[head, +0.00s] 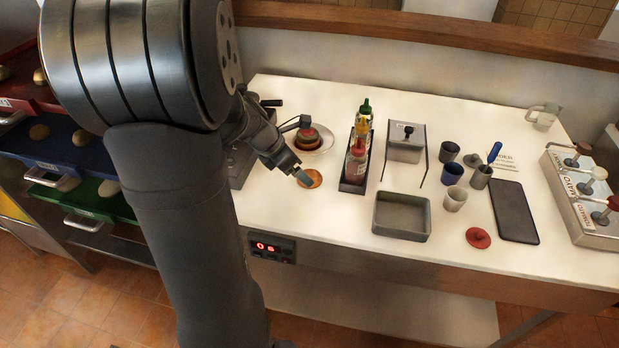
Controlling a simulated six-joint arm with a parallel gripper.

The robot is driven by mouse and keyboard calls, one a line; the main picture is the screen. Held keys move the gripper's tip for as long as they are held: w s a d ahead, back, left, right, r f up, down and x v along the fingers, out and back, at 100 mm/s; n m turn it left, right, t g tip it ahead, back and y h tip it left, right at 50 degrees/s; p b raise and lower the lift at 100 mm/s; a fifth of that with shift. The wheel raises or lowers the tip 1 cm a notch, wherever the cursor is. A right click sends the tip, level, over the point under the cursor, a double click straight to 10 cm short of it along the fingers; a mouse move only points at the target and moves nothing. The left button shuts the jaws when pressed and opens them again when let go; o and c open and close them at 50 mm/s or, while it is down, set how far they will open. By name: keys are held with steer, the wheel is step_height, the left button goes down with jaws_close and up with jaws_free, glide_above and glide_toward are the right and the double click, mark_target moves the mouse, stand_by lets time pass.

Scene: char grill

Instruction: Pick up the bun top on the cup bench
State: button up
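A round orange-brown bun piece (314,179), which looks like the bun top, lies on the white bench near its left end. My gripper (303,178) reaches down from the upper left, with its tips over or against the left part of the bun. I cannot tell if they touch it. The fingers are small and dark here, so whether they are open or shut does not show. My arm hides part of the bench's left end.
Behind the bun, a plate (327,147) holds a stacked burger. To its right stand a dark bottle rack (346,187), a grey tray (402,228), several cups and a dark flat board (514,212). Bench between bun and front edge is clear.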

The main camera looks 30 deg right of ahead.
steer(key=x, duration=0.5)
steer(key=shift+s+d+r, duration=0.1)
steer(key=shift+s+d, duration=0.05)
steer(key=shift+s, duration=0.05)
steer(key=c, duration=1.1)
